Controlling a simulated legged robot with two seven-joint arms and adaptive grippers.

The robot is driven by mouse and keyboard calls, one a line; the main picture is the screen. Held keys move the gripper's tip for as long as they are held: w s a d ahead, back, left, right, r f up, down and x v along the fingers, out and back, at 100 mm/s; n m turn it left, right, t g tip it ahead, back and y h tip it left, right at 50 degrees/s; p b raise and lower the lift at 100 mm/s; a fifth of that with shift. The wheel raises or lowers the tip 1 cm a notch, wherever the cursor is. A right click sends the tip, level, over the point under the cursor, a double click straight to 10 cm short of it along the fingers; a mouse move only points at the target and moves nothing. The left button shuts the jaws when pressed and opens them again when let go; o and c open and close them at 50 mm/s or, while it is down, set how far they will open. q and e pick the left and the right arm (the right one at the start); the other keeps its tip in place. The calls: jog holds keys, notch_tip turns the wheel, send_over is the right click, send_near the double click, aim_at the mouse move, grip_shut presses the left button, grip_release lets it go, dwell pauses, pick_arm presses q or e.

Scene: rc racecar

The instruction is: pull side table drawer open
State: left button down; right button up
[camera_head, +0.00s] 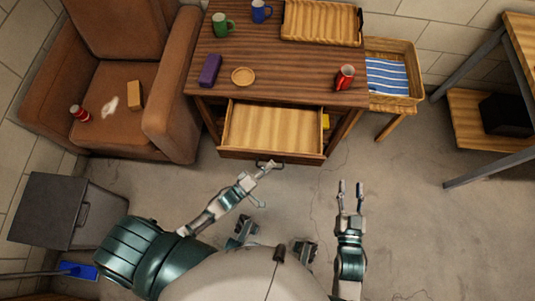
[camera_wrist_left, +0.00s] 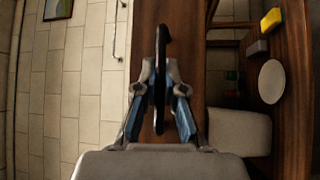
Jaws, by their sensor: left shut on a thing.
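The wooden side table (camera_head: 290,65) stands in front of me, and its drawer (camera_head: 270,130) is pulled out toward me, with a bare, light wooden inside. My left gripper (camera_head: 268,166) is at the middle of the drawer front. In the left wrist view the gripper (camera_wrist_left: 160,95) is shut on the dark drawer handle (camera_wrist_left: 162,48), which stands between its fingers against the brown drawer front (camera_wrist_left: 186,40). My right gripper (camera_head: 350,190) is open and empty above the floor, right of the drawer.
The tabletop holds a green mug (camera_head: 222,26), a blue mug (camera_head: 261,12), a purple box (camera_head: 210,70), a round plate (camera_head: 243,76), a red can (camera_head: 344,78) and a tray (camera_head: 320,22). A brown armchair (camera_head: 175,110) stands close left. The floor (camera_head: 410,190) at right is clear.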

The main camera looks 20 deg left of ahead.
pick_arm(q)
jog(key=shift+s+d+f, duration=0.2)
jog(key=shift+d+f, duration=0.1)
jog(key=shift+d, duration=0.05)
jog(key=c, duration=1.6)
grip_release()
jog(key=o, duration=0.4)
jog(key=shift+w+d, duration=0.1)
jog(key=shift+c, duration=0.2)
jog(key=shift+w+r, duration=0.1)
jog(key=shift+r, duration=0.05)
jog(key=v, duration=1.1)
jog(key=shift+s, duration=0.4)
pick_arm(e)
jog(key=shift+w+d, duration=0.1)
jog(key=shift+d, duration=0.05)
pick_arm(q)
jog(key=shift+a, duration=0.25)
